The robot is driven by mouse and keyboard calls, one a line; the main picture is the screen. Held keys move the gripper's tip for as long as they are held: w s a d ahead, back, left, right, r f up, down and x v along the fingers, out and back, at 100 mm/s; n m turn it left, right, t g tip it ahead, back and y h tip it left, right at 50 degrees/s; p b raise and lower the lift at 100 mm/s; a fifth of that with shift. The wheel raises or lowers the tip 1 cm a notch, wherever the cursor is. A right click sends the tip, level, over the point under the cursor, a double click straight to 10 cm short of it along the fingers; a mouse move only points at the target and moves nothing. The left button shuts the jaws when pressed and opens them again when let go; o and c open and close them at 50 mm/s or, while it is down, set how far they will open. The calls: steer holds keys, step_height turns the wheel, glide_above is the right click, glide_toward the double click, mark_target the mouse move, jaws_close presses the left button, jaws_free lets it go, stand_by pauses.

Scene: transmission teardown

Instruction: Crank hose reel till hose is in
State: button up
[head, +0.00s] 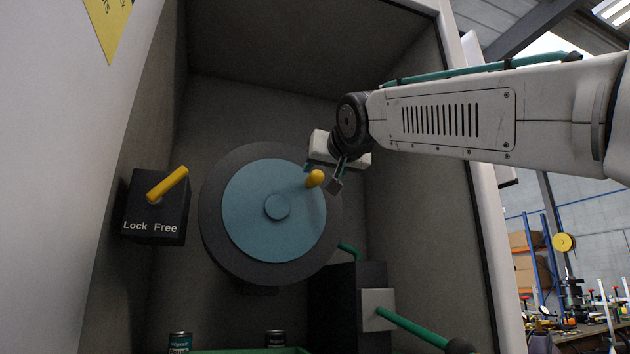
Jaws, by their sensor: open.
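The hose reel (238,205) is a dark round drum with a blue disc face, at the back of a grey cabinet. A yellow crank knob (315,178) sticks out near the disc's upper right rim. My gripper (322,183) is open beside the knob, with a finger just right of it. I cannot tell whether it touches the knob. A short green piece also shows beside the drum.
A black box (153,208) marked "Lock Free" with a yellow lever (168,182) is on the left wall. The lever tilts up to the right. Cans (180,342) stand at the bottom. The cabinet's right edge lies under my arm. A cluttered workbench (585,332) is outside at right.

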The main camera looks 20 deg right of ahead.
mark_target(318, 176)
steer(key=w, duration=0.7)
steer(key=shift+w+d, duration=0.1)
steer(key=shift+d, duration=0.1)
steer(key=shift+c, duration=0.2)
jaws_close()
